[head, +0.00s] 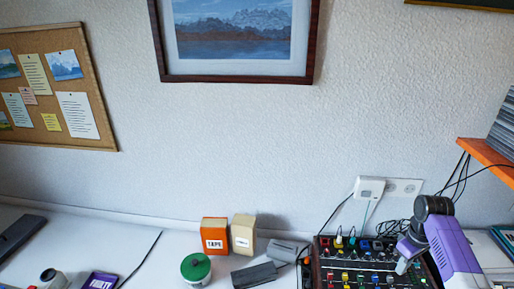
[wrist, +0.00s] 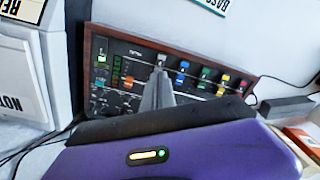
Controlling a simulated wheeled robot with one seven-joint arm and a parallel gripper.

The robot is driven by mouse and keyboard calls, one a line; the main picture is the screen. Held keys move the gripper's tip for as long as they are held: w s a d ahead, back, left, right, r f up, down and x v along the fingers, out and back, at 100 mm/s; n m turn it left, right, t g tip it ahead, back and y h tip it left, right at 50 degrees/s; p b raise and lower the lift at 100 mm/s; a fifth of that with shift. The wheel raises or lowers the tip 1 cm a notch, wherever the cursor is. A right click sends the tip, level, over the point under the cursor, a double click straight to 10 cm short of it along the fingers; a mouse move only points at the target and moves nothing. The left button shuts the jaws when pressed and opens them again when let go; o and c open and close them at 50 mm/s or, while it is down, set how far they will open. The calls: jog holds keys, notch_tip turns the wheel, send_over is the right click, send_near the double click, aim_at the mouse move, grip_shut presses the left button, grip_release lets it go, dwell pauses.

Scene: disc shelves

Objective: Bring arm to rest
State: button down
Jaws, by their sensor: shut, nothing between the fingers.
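My gripper (head: 403,264) is at the lower right of the head view, at the end of my purple arm. Its grey fingers are shut with nothing between them. They point down over a mixer with coloured knobs (head: 345,277). In the wrist view the closed fingers (wrist: 161,75) stand in front of the same mixer (wrist: 205,88). I cannot tell how far above the panel the fingertips are.
An orange tape box (head: 214,236), a cream box (head: 243,235), a green-lidded tub (head: 196,268) and dark grey blocks (head: 255,275) stand left of the mixer. An orange shelf (head: 486,158) juts out at right. Cables hang by the wall socket (head: 403,187).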

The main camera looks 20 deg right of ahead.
jog(key=w+d+r+m+t+h, duration=0.1)
jog(key=w+d+r+t+h, duration=0.15)
jog(key=w, duration=0.25)
jog(key=w+d+r+m+t+h, duration=0.1)
jog(key=w+r+t, duration=0.2)
jog(key=w, duration=0.3)
jog(key=w+a+r+m+t+h+b, duration=0.15)
jog(key=a+t, duration=0.25)
jog(key=a, duration=0.6)
jog(key=w+a+m+t+h+b, duration=0.15)
jog(key=a+t, duration=0.25)
jog(key=a, duration=0.5)
jog(key=s+a+r+t+b, duration=0.2)
jog(key=s+a+r+t, duration=0.15)
jog(key=s+a, duration=1.4)
jog(key=s+a+n+g+y+b, duration=0.1)
jog(key=s+a+n+y, duration=0.1)
jog(key=s, duration=0.7)
jog(key=s+a+n+g+y+b, duration=0.1)
jog(key=s+a+n+y, duration=0.2)
jog(key=s+a, duration=0.4)
jog(key=s+y, duration=0.1)
jog(key=s, duration=0.2)
jog(key=shift+a+f, duration=0.25)
jog(key=shift+a, duration=0.05)
